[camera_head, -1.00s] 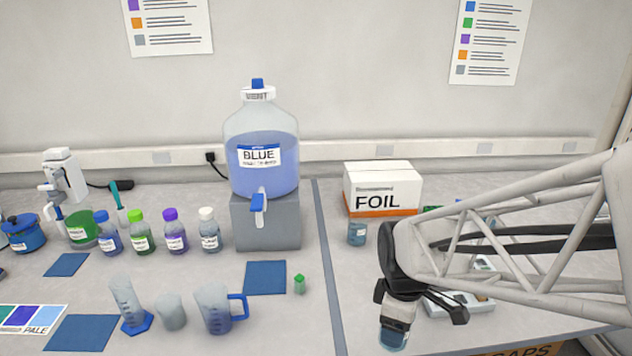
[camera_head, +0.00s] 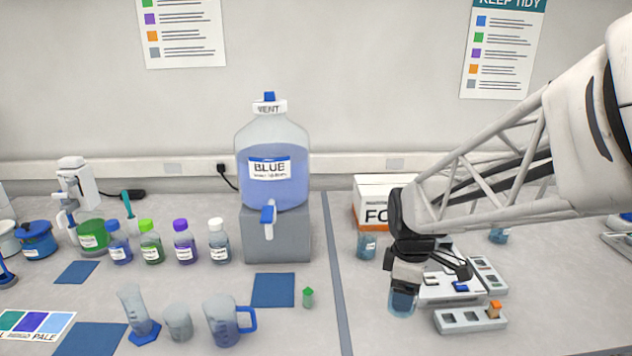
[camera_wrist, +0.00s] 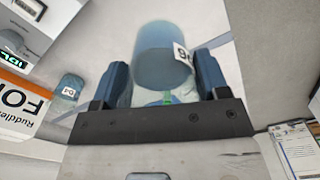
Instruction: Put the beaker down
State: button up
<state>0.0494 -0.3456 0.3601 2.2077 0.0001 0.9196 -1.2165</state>
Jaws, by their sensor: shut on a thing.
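My gripper (camera_head: 405,284) is shut on a beaker (camera_head: 402,302) over the right part of the bench. The beaker is small and clear, with blue contents and a white label. In the wrist view the beaker (camera_wrist: 165,58) sits between the two blue fingers of my gripper (camera_wrist: 160,75), and its label is only partly readable. The beaker looks upright in the head view. I cannot tell whether its base touches the bench.
A similar small beaker (camera_head: 366,245) stands left of my gripper, before the FOIL box (camera_head: 371,195). Grey trays (camera_head: 470,320) lie close on the right. Bench to the left of the held beaker is clear.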

jog(key=w+d+r+n, duration=0.1)
jog(key=w+d+r, duration=0.2)
jog(key=w, duration=0.7)
jog(key=w+d+r+n, duration=0.2)
jog(key=w+d+r, duration=0.1)
jog(key=w, duration=0.7)
jog(key=w+d+r+n, duration=0.1)
jog(key=w+d+r, duration=0.3)
jog(key=w, duration=0.7)
jog(key=shift+d+n, duration=0.3)
jog(key=shift+d, duration=0.1)
jog(key=shift+w+r, duration=0.1)
jog(key=shift+w, duration=0.1)
send_near(402, 187)
jog(key=shift+w, duration=0.1)
jog(key=shift+f, duration=0.25)
jog(key=shift+f, duration=1.6)
jog(key=shift+f, duration=0.15)
